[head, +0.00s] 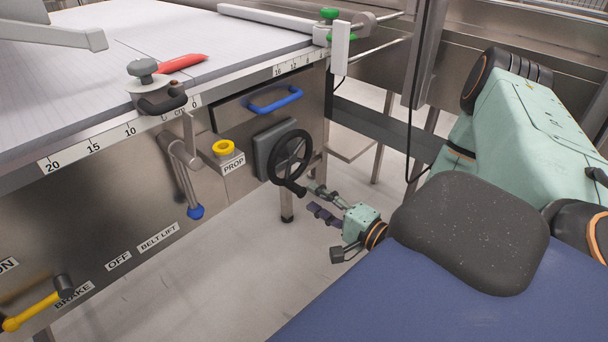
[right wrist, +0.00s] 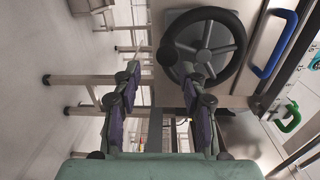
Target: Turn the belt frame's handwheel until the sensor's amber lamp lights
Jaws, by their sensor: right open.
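The black spoked handwheel (head: 290,157) is on a grey plate on the belt frame's steel side. Its crank knob (head: 294,188) is at the bottom of the rim in the head view. My right gripper (head: 315,198) is open and empty, its fingertips just right of the knob. In the right wrist view the handwheel (right wrist: 206,50) is ahead, with the knob (right wrist: 167,56) beyond the gap between the open fingers (right wrist: 160,78). I cannot tell whether a finger touches it. I cannot make out a lit amber lamp. My left gripper is not in view.
A blue-tipped lever (head: 195,211) hangs further left. A frame leg (head: 287,205) stands below the wheel. Open floor (head: 215,270) lies in front.

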